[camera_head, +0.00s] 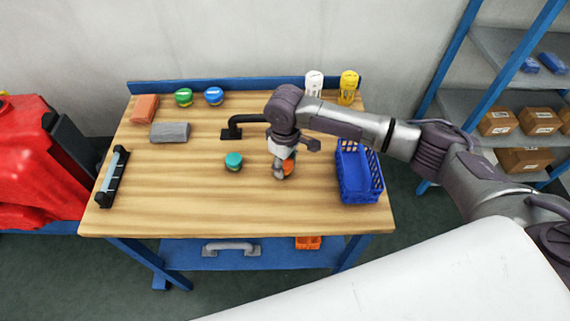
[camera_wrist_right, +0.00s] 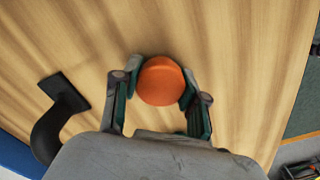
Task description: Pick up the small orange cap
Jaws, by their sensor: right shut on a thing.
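The small orange cap (camera_wrist_right: 161,81) is round and sits between the fingers of my right gripper (camera_wrist_right: 163,88) in the right wrist view. The fingers touch it on both sides, and the gripper is shut on it. In the head view the orange cap (camera_head: 288,167) shows partly behind the right gripper (camera_head: 284,172), at or just above the wooden tabletop; I cannot tell whether it touches the wood. My left gripper is not in view.
A teal cap (camera_head: 233,161) stands left of the gripper. A blue basket (camera_head: 345,190) is to the right. A black curved handle (camera_head: 234,124) stands behind. Green (camera_head: 183,97) and blue (camera_head: 214,96) caps are at the back. The front tabletop is clear.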

